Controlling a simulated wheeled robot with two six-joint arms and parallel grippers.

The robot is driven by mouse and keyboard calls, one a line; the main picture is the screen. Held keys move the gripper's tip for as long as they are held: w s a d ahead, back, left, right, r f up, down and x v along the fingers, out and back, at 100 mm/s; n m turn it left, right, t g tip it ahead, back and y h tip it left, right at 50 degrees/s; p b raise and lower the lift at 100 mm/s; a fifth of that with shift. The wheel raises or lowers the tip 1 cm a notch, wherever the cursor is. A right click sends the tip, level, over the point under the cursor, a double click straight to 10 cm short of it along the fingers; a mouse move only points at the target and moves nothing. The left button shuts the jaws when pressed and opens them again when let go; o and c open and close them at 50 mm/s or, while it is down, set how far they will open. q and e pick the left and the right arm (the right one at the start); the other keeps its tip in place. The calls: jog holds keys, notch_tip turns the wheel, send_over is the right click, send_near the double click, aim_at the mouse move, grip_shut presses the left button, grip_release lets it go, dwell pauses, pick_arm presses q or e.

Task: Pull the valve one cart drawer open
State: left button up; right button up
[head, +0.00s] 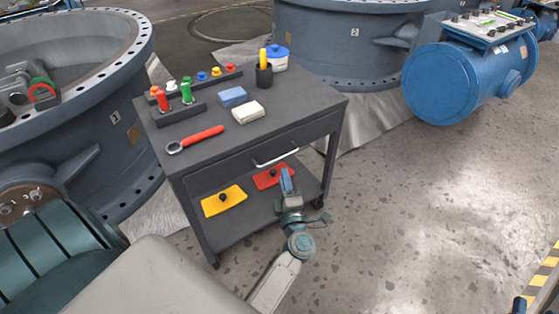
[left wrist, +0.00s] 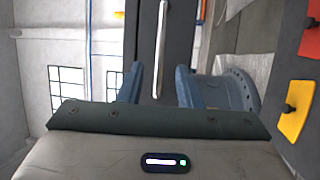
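The valve one cart (head: 215,135) is a dark grey wheeled cart beside the large grey valve marked 1. Its drawer (head: 235,172) looks shut, with a pale bar handle (head: 275,158) on its front. My left gripper (head: 287,178) is in front of the cart, just below the handle in the head view. In the left wrist view its two blue fingers (left wrist: 159,82) are apart, with the handle (left wrist: 161,45) upright in the picture between and beyond them. I see no finger touching the handle.
Yellow (head: 224,201) and red (head: 272,176) plates lie on the lower shelf. The floor right of the cart is clear up to the blue tank (head: 455,85).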

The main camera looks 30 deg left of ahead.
aim_at(280, 159)
pick_arm(q)
jog(key=x, duration=0.8)
jog(key=shift+d, duration=0.1)
jog(key=shift+c, duration=0.2)
grip_shut()
